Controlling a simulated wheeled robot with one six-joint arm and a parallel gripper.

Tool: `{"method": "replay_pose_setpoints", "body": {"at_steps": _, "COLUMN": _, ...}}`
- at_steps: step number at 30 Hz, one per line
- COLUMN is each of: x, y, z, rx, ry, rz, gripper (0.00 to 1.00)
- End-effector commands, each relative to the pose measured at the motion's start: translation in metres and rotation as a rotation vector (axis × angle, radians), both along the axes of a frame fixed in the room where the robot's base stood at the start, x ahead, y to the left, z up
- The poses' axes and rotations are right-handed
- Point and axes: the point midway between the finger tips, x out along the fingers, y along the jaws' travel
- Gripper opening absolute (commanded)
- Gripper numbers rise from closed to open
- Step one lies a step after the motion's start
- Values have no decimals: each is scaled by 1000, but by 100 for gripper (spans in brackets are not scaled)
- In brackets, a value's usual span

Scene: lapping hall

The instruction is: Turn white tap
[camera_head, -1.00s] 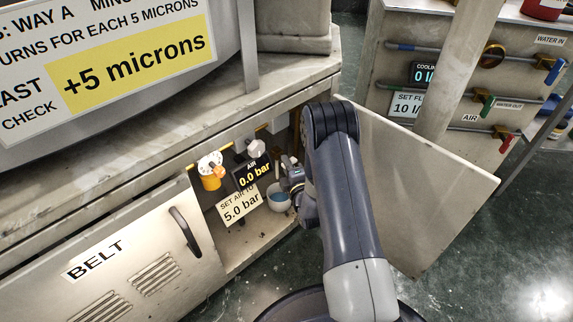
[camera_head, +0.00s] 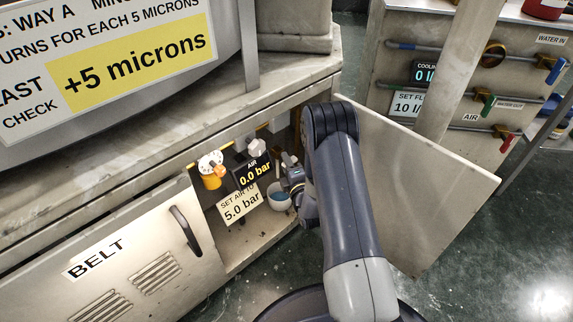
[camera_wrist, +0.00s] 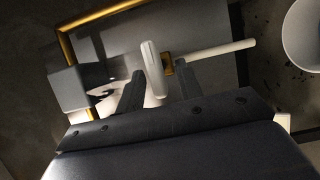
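A white round tap (camera_head: 257,147) sits inside the open cabinet, at the top, in the head view. In the wrist view a white tap part (camera_wrist: 152,68), seen nearly edge-on, stands between my two fingers. My gripper (camera_wrist: 158,80) is open, with a dark gap on either side of the white part. I cannot tell whether either finger touches it. In the head view my arm hides most of the gripper at the cabinet opening. The AIR display (camera_head: 254,174) reads 0.0 bar. A label (camera_head: 241,206) below reads SET AIR TO 5.0 bar.
An orange-and-white dial unit (camera_head: 210,170) is left of the display. The open cabinet door (camera_head: 420,190) stands right of my arm. A white rod (camera_wrist: 222,49) and yellow pipe (camera_wrist: 100,15) are close to the fingers.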

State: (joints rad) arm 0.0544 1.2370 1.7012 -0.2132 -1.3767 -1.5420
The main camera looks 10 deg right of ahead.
Motion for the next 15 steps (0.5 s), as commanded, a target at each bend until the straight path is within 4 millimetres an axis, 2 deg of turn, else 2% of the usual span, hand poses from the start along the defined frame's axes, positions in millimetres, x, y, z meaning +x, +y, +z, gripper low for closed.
{"method": "replay_pose_setpoints", "body": {"at_steps": 5, "x": -4, "y": -1, "z": 1, "rx": 0, "ry": 0, "rz": -1, "gripper": 35}}
{"method": "replay_pose_setpoints", "body": {"at_steps": 8, "x": -15, "y": -3, "z": 1, "rx": 0, "ry": 3, "rz": -2, "gripper": 35}}
{"method": "replay_pose_setpoints", "body": {"at_steps": 15, "x": -63, "y": -10, "z": 1, "rx": 0, "ry": 7, "rz": -2, "gripper": 35}}
